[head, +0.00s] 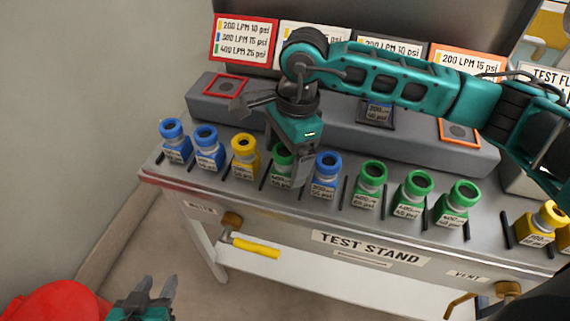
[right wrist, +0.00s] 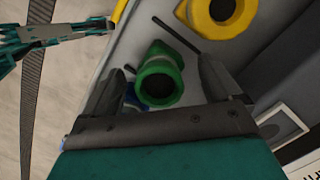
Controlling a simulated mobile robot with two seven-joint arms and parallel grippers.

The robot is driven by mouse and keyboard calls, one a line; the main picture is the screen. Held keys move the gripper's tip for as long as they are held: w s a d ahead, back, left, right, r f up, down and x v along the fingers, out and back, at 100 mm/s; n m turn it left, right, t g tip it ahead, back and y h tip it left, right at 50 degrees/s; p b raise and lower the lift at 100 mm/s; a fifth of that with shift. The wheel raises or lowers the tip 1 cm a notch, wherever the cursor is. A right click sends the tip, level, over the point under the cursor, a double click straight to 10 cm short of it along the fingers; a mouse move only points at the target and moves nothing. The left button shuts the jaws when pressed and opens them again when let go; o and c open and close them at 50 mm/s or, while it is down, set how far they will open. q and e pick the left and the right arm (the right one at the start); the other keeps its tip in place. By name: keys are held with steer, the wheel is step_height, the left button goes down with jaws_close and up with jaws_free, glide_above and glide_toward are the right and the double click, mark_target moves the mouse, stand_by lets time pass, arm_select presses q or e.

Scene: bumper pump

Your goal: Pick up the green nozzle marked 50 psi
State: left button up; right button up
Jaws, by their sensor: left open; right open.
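A green nozzle (head: 281,163) stands in the row on the test stand, partly hidden by my right gripper (head: 288,165); its label is too covered to read. In the right wrist view this green nozzle (right wrist: 160,78) is between the fingers of my open right gripper (right wrist: 165,80), with no clear grip on it. Three more green nozzles stand to the right: one (head: 372,181), another (head: 414,190) and a last one (head: 459,200). Their small labels are hard to read. My left gripper (head: 158,288) is open and empty at the lower left, away from the stand.
Blue nozzles (head: 173,143), (head: 325,175) and a yellow nozzle (head: 244,154) stand close by in the row, with dark dividers between. Behind is a raised grey ledge with framed sockets (head: 226,87). A yellow-handled valve (head: 255,247) sticks out in front.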

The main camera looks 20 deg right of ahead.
steer(key=shift+a+f, duration=0.2)
steer(key=shift+f, duration=1)
steer(key=c, duration=1.2)
